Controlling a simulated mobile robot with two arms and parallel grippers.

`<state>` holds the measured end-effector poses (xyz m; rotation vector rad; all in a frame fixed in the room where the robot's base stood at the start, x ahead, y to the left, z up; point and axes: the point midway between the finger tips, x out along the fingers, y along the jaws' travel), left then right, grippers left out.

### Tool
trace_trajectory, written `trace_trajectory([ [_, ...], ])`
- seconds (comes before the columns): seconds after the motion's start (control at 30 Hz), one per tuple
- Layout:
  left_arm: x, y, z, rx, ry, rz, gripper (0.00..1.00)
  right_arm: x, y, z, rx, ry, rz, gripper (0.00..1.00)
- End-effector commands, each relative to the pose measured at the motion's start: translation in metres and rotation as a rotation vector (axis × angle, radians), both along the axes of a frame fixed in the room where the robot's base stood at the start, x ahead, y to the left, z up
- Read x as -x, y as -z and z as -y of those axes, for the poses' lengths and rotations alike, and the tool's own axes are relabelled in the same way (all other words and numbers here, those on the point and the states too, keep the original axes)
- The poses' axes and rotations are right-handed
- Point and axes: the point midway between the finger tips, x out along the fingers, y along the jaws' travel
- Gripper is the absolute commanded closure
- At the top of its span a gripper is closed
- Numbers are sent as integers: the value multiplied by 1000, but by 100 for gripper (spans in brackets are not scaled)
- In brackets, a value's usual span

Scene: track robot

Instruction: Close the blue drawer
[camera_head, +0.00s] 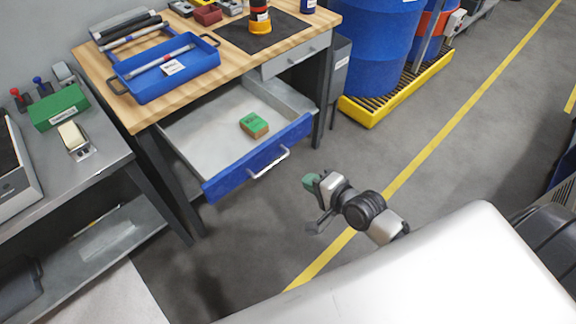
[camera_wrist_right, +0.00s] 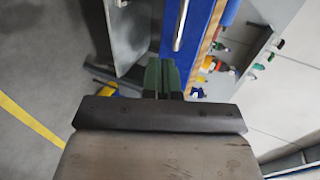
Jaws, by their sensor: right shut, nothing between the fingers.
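The blue drawer (camera_head: 258,158) is pulled out from under the wooden-topped workbench (camera_head: 142,58). Its blue front has a pale bar handle (camera_head: 268,163), and a green and brown box (camera_head: 254,125) lies inside. My right gripper (camera_head: 308,188) is shut and empty, in front of the drawer and to the right of its handle, apart from it. In the right wrist view my green fingertips (camera_wrist_right: 163,78) are together, with the blue drawer front (camera_wrist_right: 190,35) and its handle (camera_wrist_right: 181,25) beyond them. My left gripper is not in view.
A blue tray (camera_head: 165,68) sits on the bench top. A grey side bench (camera_head: 75,160) stands to the left. Blue barrels (camera_head: 380,40) stand on a yellow spill pallet (camera_head: 400,90) at the back right. The floor in front of the drawer is clear.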

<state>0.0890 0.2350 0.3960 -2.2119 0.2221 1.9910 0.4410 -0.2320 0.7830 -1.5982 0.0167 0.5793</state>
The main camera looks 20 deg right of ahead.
Motion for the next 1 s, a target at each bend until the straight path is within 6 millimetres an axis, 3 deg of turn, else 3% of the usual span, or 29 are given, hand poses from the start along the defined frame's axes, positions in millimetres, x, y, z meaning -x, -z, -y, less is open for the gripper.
trace_trajectory([
  [0.2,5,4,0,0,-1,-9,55,-42,17,-15,1,0,4,100],
  [0.4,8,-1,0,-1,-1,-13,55,-67,11,-25,2,1,3,100],
  [1.0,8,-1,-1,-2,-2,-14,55,-78,10,-29,2,1,1,100],
])
